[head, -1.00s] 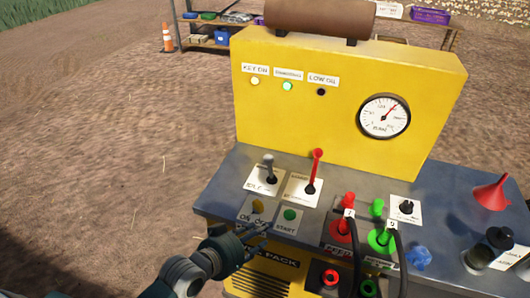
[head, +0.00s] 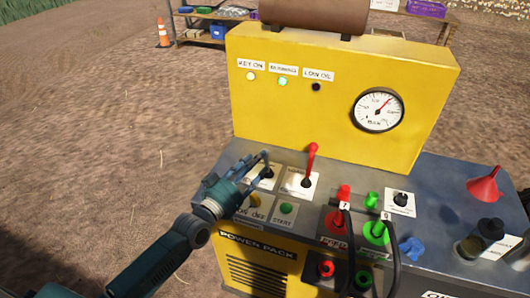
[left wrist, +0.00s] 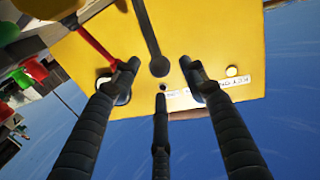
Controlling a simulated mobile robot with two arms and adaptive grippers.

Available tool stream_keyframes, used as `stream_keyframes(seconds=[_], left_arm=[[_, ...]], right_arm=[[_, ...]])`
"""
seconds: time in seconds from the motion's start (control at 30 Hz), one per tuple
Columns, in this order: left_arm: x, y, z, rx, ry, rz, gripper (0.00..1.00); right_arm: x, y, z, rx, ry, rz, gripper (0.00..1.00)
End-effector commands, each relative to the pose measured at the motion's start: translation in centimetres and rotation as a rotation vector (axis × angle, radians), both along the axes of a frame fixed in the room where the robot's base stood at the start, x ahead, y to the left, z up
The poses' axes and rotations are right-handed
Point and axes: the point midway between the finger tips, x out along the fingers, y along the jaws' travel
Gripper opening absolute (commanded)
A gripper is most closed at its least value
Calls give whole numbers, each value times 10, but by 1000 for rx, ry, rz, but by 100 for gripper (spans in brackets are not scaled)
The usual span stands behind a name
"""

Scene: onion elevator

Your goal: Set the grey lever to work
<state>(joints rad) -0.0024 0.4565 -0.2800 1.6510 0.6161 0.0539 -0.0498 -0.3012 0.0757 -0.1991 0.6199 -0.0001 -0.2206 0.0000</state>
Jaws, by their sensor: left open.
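The grey lever (head: 269,173) stands on the console's front left; my fingers partly hide it in the head view. In the left wrist view the grey lever (left wrist: 147,32) comes down from the top edge, its round knob in the gap between my fingertips. My left gripper (head: 262,160) is open around the knob, with no clear grip on it. Its three dark fingers also show in the left wrist view (left wrist: 160,80). My right gripper is not in view.
The red lever (head: 311,163) stands close to the right. Below are the green start button (head: 287,208) and the yellow key switch (head: 254,201). Hose couplings (head: 376,229) are further right. The yellow panel (head: 300,115) rises behind, its key and second lamps lit.

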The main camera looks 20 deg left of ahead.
Motion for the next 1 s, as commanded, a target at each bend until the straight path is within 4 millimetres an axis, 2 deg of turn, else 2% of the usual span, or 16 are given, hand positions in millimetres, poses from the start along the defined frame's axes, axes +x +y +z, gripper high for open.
stream_keyframes(seconds=[0.1, 0.3, 0.67, 0.73, 0.9, 1.0], left_arm=[[23, -6, 2, 1, -1, 0, 44], [45, -13, 1, 1, 0, 0, 44], [51, -15, -1, 1, 1, 0, 44], [51, -15, -1, 1, 1, 0, 36], [51, -15, 0, 1, 1, 0, 2], [51, -15, -1, 1, 1, 0, 0]], right_arm=[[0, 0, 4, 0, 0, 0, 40], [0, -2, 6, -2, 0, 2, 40], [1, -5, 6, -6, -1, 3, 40], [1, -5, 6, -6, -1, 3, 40], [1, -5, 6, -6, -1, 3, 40], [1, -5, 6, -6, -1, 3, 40]])
